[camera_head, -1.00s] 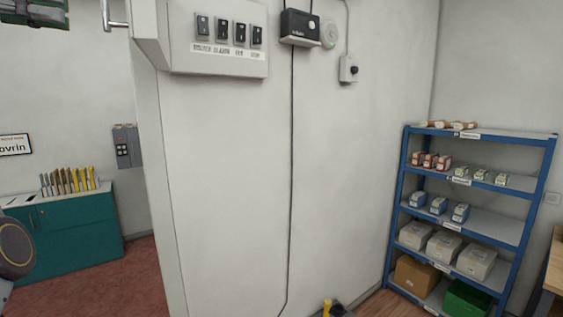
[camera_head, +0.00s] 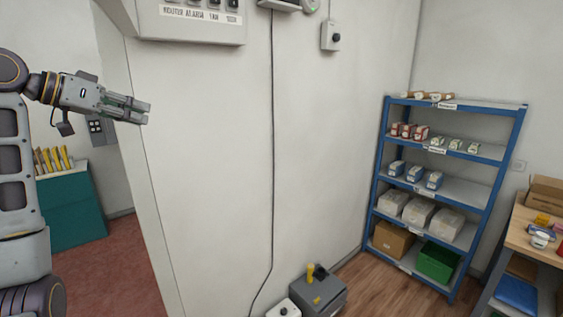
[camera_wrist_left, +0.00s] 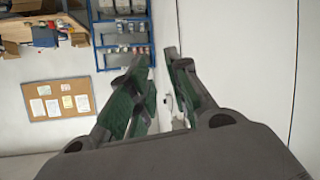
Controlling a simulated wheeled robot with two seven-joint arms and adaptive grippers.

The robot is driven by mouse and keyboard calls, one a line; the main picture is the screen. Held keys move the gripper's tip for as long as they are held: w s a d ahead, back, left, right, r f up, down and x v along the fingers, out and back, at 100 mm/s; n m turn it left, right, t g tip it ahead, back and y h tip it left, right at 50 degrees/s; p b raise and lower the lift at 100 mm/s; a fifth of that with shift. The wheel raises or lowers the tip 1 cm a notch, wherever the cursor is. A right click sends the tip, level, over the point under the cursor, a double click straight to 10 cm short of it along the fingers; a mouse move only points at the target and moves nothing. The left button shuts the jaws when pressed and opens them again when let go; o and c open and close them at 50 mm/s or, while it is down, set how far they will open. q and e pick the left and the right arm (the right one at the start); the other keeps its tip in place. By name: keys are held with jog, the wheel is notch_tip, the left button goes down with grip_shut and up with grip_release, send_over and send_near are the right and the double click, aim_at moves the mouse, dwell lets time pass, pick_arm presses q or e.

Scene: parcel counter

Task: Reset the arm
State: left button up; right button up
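My left arm comes in from the left in the head view, with its forearm upright and its wrist bent over to the right. My left gripper (camera_head: 139,111) points right, raised in front of the white wall edge. Its two fingers are apart with nothing between them. In the left wrist view the green-padded fingers (camera_wrist_left: 172,70) also show a gap, with only the wall and background behind. My right gripper is in neither view.
A switch panel (camera_head: 192,24) hangs on the wall just right of and above the gripper. A blue shelf unit (camera_head: 480,190) with boxes stands at the right, beside a wooden table (camera_head: 520,238). A grey box (camera_head: 325,295) sits low by the wall. A teal cabinet (camera_head: 75,212) stands left.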

pick_arm(q)
jog(key=s+d+f+n+g+y, duration=0.15)
jog(key=d+f, duration=0.25)
jog(key=f, duration=1.5)
jog(key=d+f+n+g+y, duration=0.1)
jog(key=d+f+g+y, duration=0.2)
jog(key=f, duration=1.6)
jog(key=s+d+f+y, duration=0.2)
jog(key=s+d+f, duration=0.2)
jog(key=s+f, duration=0.8)
jog(key=s+d+f+n+g+y, duration=0.1)
jog(key=s+f, duration=0.4)
jog(key=s, duration=0.3)
jog(key=s+f+g+y, duration=0.1)
jog(key=s+f, duration=0.5)
jog(key=s, duration=0.2)
jog(key=s+f+g, duration=0.2)
jog(key=s+f, duration=0.1)
jog(key=f, duration=3.1)
jog(key=s+a+f, duration=0.2)
jog(key=s+f, duration=0.7)
jog(key=s, duration=0.2)
jog(key=s+a+f, duration=0.1)
jog(key=s+f, duration=0.9)
jog(key=s, duration=0.1)
jog(key=shift+s+a+g, duration=0.15)
jog(key=shift+a+g, duration=0.2)
jog(key=shift+r, duration=0.1)
